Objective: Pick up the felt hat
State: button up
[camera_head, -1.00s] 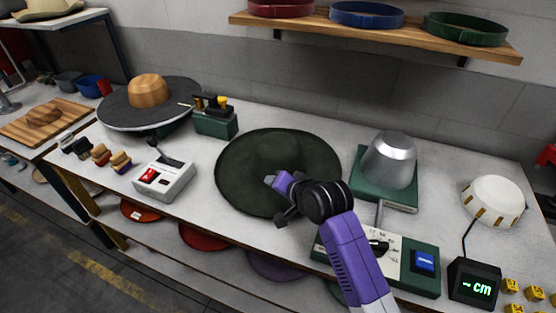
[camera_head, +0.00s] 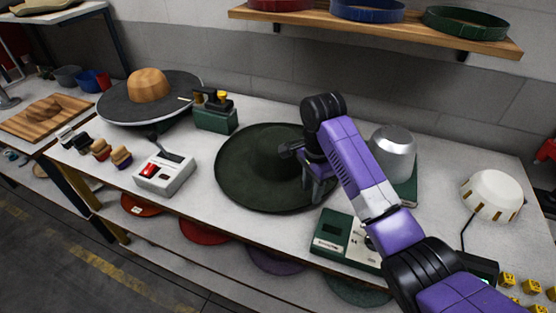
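The felt hat (camera_head: 242,175) is dark green with a wide round brim and a low crown. It lies flat on the white workbench near the middle of the view. My gripper (camera_head: 298,165) is over the right part of the hat, beside the crown, with my purple arm reaching in from the lower right. The wrist hides the right side of the brim. Whether the fingers are open, or touch the felt, I cannot tell.
A silver dome block (camera_head: 393,150) on a green base stands right of the hat. A control box (camera_head: 335,240) is in front, partly behind my arm. A switch box (camera_head: 163,175) and green box (camera_head: 216,118) stand left. A shelf (camera_head: 380,28) hangs above.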

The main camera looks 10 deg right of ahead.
jog(key=shift+d+f+p, duration=0.15)
jog(key=shift+f+p, duration=0.2)
jog(key=shift+f, duration=1.85)
grip_shut()
